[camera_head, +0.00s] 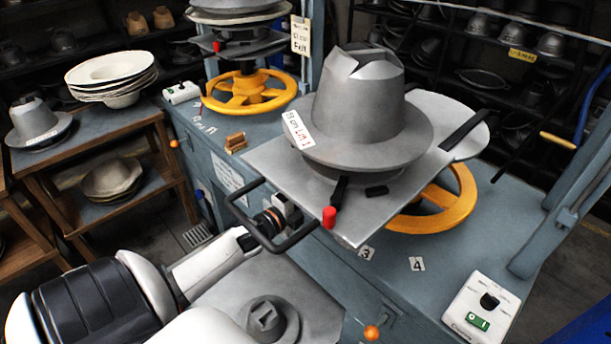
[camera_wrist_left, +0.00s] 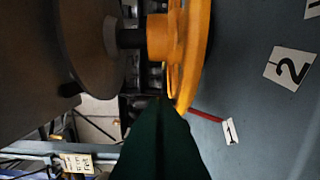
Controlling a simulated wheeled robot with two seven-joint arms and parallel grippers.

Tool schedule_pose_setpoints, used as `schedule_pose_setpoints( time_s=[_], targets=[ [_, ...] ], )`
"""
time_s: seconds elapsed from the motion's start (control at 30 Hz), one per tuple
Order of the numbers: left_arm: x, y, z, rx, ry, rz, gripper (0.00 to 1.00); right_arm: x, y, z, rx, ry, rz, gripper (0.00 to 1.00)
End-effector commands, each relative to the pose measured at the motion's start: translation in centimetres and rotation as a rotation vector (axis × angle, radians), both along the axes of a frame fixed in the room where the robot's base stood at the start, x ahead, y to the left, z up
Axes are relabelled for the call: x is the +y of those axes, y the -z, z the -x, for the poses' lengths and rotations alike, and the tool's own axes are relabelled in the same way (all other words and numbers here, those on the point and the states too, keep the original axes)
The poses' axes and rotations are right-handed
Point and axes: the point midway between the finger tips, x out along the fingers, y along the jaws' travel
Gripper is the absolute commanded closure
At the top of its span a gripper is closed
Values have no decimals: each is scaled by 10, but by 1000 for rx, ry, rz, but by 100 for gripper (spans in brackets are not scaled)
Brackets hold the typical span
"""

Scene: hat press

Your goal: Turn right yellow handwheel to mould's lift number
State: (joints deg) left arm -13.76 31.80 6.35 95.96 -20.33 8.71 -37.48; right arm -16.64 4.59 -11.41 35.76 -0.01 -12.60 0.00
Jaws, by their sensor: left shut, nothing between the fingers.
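The right yellow handwheel (camera_head: 440,205) lies under the grey press plate (camera_head: 340,215), which hides part of it. In the left wrist view the handwheel (camera_wrist_left: 190,55) appears edge-on. The grey mould (camera_head: 370,110) stands on the plate, with a label (camera_head: 297,130) that seems to end in "Lift 1". Number tags 3 (camera_head: 366,253) and 4 (camera_head: 417,264) show on the bench; tag 2 (camera_wrist_left: 289,68) shows in the wrist view. A red pointer (camera_wrist_left: 206,116) by the rim reaches toward a tag that looks like 1 (camera_wrist_left: 230,131). My left gripper (camera_wrist_left: 160,105) is shut and empty beside the rim. My right gripper is out of view.
A switch box (camera_head: 482,308) sits at front right. Another yellow handwheel (camera_head: 248,92) stands behind on the left.

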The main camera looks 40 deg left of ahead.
Motion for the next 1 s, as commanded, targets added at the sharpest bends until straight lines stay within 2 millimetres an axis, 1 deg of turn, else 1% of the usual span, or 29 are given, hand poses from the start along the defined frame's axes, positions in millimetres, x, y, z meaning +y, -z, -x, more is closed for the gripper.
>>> schedule_pose_setpoints(
  time_s=[0.03, 0.1, 0.2, 0.4, 0.47, 0.53, 0.57, 0.67, 0.7, 0.77, 0.8, 0.87, 0.9, 0.97, 1.0],
  targets=[
    [0, 2, 7, 1, 0, 1, 100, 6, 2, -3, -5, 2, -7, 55],
    [1, 1, 12, 0, 0, 1, 100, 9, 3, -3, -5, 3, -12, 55],
    [1, 0, 15, 0, 1, 1, 100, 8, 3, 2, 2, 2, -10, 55],
    [1, 1, 16, 1, -1, 3, 100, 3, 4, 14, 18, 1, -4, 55],
    [2, 8, 17, 15, -9, 17, 100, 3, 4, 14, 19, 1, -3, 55],
    [5, 28, 20, 55, -31, 57, 100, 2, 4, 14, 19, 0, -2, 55],
    [7, 41, 22, 81, -46, 84, 100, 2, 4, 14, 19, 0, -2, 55],
    [11, 100, 37, 199, -118, 209, 100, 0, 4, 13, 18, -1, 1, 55],
    [11, 129, 46, 257, -155, 268, 100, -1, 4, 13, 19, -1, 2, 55],
    [8, 172, 63, 344, -212, 358, 100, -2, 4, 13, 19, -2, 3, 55],
    [5, 201, 76, 402, -251, 417, 100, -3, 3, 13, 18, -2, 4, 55],
    [-2, 241, 98, 488, -312, 500, 100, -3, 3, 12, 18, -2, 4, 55],
    [-8, 267, 114, 543, -351, 551, 100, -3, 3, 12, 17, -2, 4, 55],
    [-19, 303, 141, 626, -415, 627, 100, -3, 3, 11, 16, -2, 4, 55],
    [-28, 326, 159, 681, -457, 674, 100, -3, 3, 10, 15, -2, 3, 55]
  ],
)
